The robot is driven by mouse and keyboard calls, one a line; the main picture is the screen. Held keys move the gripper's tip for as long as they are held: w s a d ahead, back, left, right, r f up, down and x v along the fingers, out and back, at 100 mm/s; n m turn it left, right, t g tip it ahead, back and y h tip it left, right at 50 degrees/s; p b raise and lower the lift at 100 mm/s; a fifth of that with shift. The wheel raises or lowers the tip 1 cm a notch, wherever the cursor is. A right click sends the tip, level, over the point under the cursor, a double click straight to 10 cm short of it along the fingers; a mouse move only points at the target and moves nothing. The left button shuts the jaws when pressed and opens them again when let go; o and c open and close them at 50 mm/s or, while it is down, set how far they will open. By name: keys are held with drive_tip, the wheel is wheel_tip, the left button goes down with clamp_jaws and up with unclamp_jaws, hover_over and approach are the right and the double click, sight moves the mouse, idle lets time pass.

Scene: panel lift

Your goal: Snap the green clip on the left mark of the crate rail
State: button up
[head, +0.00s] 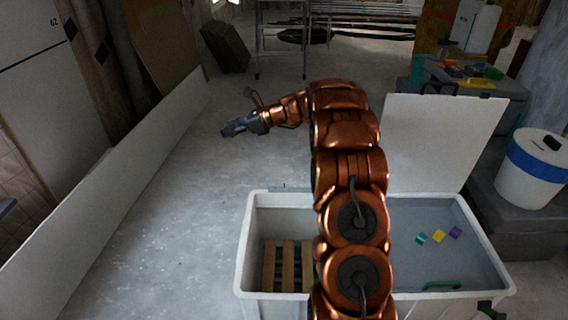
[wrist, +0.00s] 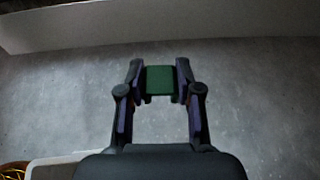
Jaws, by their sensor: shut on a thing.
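My gripper (head: 228,129) is held out past the far left side of the crate (head: 248,250), above the floor. In the wrist view my gripper (wrist: 160,85) is shut on the green clip (wrist: 160,80), a small dark green block between the fingertips. The clip cannot be made out in the head view. The crate is pale, with a rail along its rim; its rim corner shows low left in the wrist view (wrist: 45,162). My arm covers the middle of the crate, and I cannot make out the left mark.
A slatted wooden piece (head: 287,265) lies in the crate's left part. Small teal (head: 421,238), yellow (head: 439,236) and purple (head: 455,232) pieces lie at right. A white panel (head: 440,140) stands behind. A long white board (head: 110,185) borders open floor at left.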

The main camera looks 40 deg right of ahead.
drive_tip(key=n+g+y, duration=0.1)
drive_tip(key=n, duration=0.1)
hover_over(279, 185)
drive_tip(key=s+d, duration=0.1)
drive_tip(key=d, duration=0.1)
wheel_tip(279, 185, down, 14)
drive_tip(key=shift+a+f+b, duration=0.15)
drive_tip(key=shift+f+b, duration=2.8)
drive_tip(key=shift+f, duration=0.4)
drive_tip(key=shift+s+f+p, duration=0.1)
drive_tip(key=shift+f+p, duration=0.5)
drive_tip(key=shift+p, duration=1.1)
drive_tip(key=shift+f+p, duration=0.45)
drive_tip(key=shift+f, duration=0.55)
